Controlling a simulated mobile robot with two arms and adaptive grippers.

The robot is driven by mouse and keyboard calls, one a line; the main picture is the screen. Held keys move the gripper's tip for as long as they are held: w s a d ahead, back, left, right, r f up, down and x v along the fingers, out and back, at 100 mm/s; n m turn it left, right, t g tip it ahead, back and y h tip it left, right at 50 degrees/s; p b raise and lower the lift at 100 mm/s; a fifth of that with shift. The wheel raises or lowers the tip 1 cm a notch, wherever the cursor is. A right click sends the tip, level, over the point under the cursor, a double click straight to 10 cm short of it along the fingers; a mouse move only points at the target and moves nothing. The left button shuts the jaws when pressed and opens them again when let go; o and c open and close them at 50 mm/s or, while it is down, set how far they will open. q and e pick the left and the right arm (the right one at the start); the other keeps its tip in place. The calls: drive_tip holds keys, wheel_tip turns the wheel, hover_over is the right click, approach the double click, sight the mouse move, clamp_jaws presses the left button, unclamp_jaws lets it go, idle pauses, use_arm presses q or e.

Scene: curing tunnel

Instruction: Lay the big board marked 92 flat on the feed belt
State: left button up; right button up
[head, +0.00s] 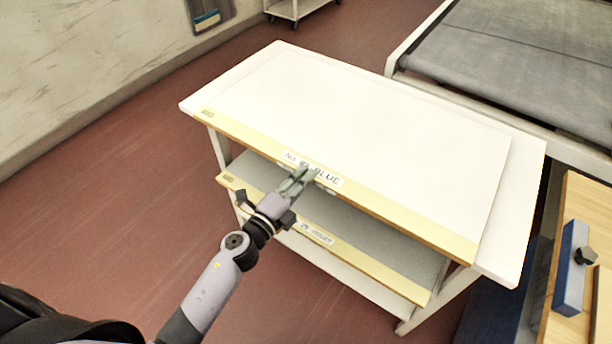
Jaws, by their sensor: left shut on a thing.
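A big white board (370,115) with a pale yellow front edge lies flat on the top of a white rack (525,200). A label on its front edge reads "No" and "BLUE"; my gripper covers the number between. My left gripper (300,174) is shut on this front edge, near the label. The feed belt (510,50), a grey band in a white frame, is at the upper right, beyond the rack and apart from the board. My right gripper is out of view.
A lower shelf of the rack holds another board (345,244) with a yellow edge and small label. A wooden bench (597,215) with a blue block (572,270) and black knob stands at the right. Red floor (110,200) is clear at left.

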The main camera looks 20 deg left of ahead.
use_arm(q)
clamp_jaws()
idle(0.7)
idle(0.4)
drive_tip(key=r+b+v, duration=0.1)
drive_tip(key=b+v, duration=0.1)
drive_tip(key=v, duration=1.1)
idle(2.2)
drive_tip(key=shift+s+r, duration=0.1)
drive_tip(key=o, duration=0.8)
unclamp_jaws()
drive_tip(key=shift+s, duration=0.1)
